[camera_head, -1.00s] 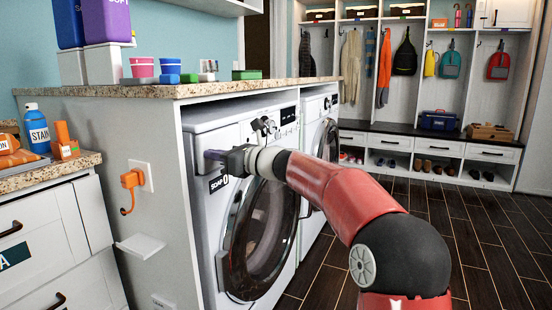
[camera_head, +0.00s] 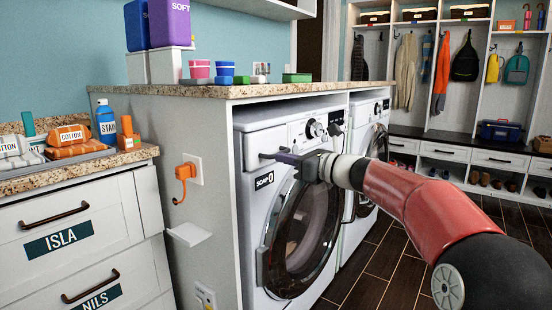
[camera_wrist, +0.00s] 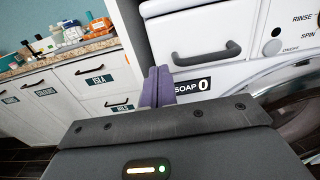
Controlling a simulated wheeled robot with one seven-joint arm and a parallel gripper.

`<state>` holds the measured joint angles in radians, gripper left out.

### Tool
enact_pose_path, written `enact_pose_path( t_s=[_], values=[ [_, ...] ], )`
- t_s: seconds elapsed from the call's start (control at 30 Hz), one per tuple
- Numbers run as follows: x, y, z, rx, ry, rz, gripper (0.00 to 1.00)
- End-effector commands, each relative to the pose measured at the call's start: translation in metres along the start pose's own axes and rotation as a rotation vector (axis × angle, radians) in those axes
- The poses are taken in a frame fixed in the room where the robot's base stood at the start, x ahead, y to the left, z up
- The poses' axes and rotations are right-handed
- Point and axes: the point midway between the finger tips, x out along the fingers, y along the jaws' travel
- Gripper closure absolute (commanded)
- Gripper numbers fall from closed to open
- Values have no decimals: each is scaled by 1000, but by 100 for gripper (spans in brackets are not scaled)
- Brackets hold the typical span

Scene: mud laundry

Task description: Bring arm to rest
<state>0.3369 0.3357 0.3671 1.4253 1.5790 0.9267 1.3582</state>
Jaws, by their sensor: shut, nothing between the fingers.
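My gripper (camera_head: 284,155) is at the end of my red and grey arm, in front of the near white washer (camera_head: 262,215). Its purple fingers (camera_wrist: 154,87) are shut together and hold nothing. In the wrist view they point toward the washer's soap drawer, just left of the "SOAP 0" label (camera_wrist: 193,86) and the dark drawer handle (camera_wrist: 206,54). I cannot tell whether the fingertips touch the washer front. The arm reaches in from the lower right of the head view, bent at a dark elbow joint.
The washer's round door (camera_head: 305,238) looks shut beside the gripper. A granite counter (camera_head: 240,92) with boxes and cups runs above. White drawers labelled ISLA and NILS (camera_head: 85,235) stand at left. Dark floor (camera_head: 375,265) is open at right, before the cubbies.

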Motion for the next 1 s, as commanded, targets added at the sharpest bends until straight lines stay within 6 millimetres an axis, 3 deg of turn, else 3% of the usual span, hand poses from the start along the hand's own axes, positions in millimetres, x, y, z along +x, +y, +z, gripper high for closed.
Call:
enact_pose_path(
  t_s=[0.23, 0.47, 0.57, 0.67, 0.8, 1.0],
  values=[
    [-45, -1, -1, -2, 1, -4, 100],
    [-60, 9, -4, -42, 32, 6, 100],
    [-62, 40, -19, -189, 140, 36, 100],
    [-76, 88, -50, -458, 324, 106, 100],
    [-126, 153, -102, -913, 602, 281, 100],
    [-228, 216, -169, -1521, 902, 658, 100]
  ],
)
